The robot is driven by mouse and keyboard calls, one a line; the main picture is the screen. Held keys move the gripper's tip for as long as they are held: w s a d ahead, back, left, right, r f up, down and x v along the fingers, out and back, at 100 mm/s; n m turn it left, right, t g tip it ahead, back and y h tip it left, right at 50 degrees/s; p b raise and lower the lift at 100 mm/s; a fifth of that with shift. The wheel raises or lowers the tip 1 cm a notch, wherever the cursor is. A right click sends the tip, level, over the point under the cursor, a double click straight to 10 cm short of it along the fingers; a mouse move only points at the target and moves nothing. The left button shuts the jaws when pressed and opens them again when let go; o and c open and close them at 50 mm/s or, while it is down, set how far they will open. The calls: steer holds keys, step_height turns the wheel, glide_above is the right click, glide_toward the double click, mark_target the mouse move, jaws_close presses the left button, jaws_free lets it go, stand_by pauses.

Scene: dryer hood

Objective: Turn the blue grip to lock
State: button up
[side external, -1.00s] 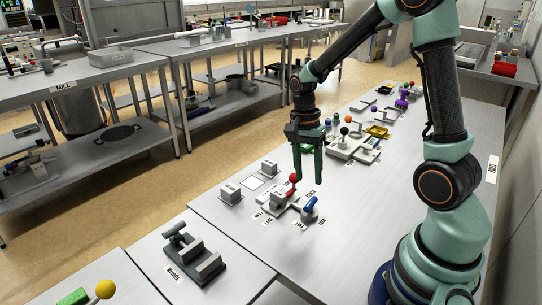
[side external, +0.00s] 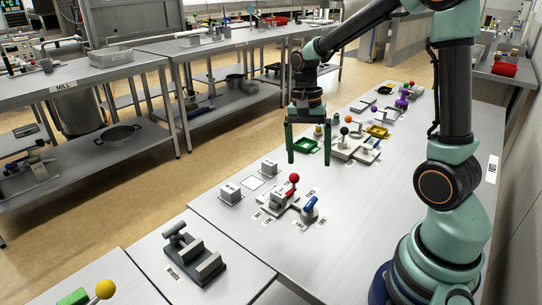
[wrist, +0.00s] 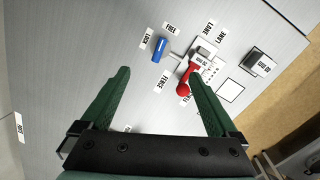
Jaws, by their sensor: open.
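The blue grip (side external: 310,206) is a short bar on the right of a small grey fixture on the bench. In the wrist view the blue grip (wrist: 160,50) lies beside the LOCK label (wrist: 147,41) and FREE label (wrist: 171,28). A red-knobbed lever (side external: 294,179) stands on the same fixture; its red ball also shows in the wrist view (wrist: 184,89). My gripper (side external: 308,163) is open and empty, its green fingers pointing down above the bench, apart from the grip. In the wrist view the blue grip appears beyond the fingertips (wrist: 160,77), between their lines.
A dark clamp device (side external: 195,258) stands at the front left. Bare bench lies right of the grip.

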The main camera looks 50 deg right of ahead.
mark_target(311, 201)
steer(key=f+n, duration=0.4)
steer(key=n, duration=0.1)
steer(key=s+f+n+t, duration=0.1)
steer(key=f+n, duration=0.3)
steer(key=n, duration=0.1)
steer(key=s+f+n, duration=0.1)
steer(key=f+n, duration=0.3)
steer(key=shift+s+a+n+t, duration=0.1)
steer(key=shift+a+n+t, duration=0.1)
steer(key=shift+n+t, duration=0.15)
steer(key=c, duration=1.4)
